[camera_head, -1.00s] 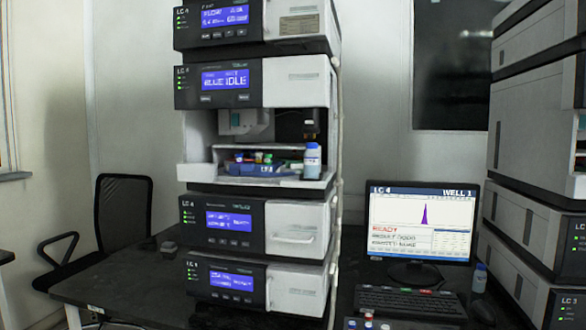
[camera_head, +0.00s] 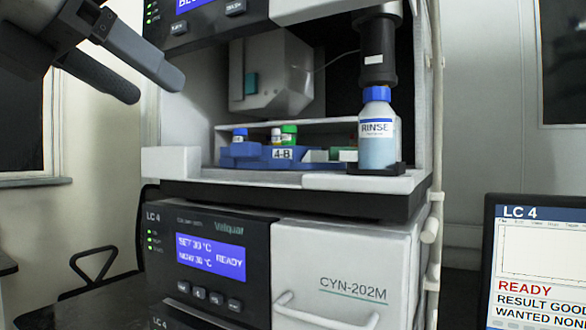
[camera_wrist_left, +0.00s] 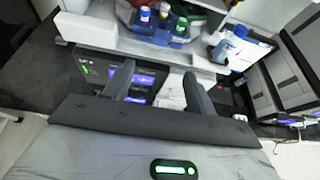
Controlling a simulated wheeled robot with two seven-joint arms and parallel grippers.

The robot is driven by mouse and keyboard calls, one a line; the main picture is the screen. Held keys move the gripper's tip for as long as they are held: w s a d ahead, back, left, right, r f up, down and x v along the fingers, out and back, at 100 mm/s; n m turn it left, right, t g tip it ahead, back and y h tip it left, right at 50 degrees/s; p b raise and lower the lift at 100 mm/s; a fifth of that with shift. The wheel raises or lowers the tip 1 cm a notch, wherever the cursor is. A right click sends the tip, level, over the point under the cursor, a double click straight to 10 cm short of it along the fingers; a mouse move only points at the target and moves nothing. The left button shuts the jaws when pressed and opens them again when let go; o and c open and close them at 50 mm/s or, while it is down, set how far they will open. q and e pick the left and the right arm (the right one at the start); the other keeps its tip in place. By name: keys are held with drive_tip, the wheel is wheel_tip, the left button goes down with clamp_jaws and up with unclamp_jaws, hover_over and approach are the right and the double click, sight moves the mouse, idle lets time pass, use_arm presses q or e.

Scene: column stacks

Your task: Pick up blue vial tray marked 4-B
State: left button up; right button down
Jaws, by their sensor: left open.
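The blue vial tray (camera_head: 238,156) marked 4-B sits in the open bay of the instrument stack. It holds a few vials with blue, white and green caps. The tray also shows at the top of the left wrist view (camera_wrist_left: 150,36), beyond my fingers. My left gripper (camera_head: 155,86) is open and empty, up and left of the tray and apart from it. Its two dark fingers show in the left wrist view (camera_wrist_left: 157,74) below the tray. My right gripper is not in view.
A RINSE bottle (camera_head: 377,150) with a blue cap stands at the bay's right front, under a dark cylinder (camera_head: 376,50). A grey unit with a teal patch (camera_head: 275,75) hangs above the tray. A green item (camera_head: 345,155) lies right of the tray. The bay's left front has a white wall (camera_head: 170,161).

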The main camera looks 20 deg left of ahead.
use_arm(q)
approach(235, 143)
drive_tip(key=shift+y, duration=0.3)
drive_tip(key=x, duration=0.4)
drive_tip(key=shift+w+d, duration=0.1)
drive_tip(key=shift+d, duration=0.1)
drive_tip(key=x, duration=0.5)
drive_tip(key=shift+w+d, duration=0.3)
drive_tip(key=shift+d, duration=0.1)
drive_tip(key=c, duration=1)
drive_tip(key=shift+c, duration=0.4)
drive_tip(key=shift+r, duration=0.1)
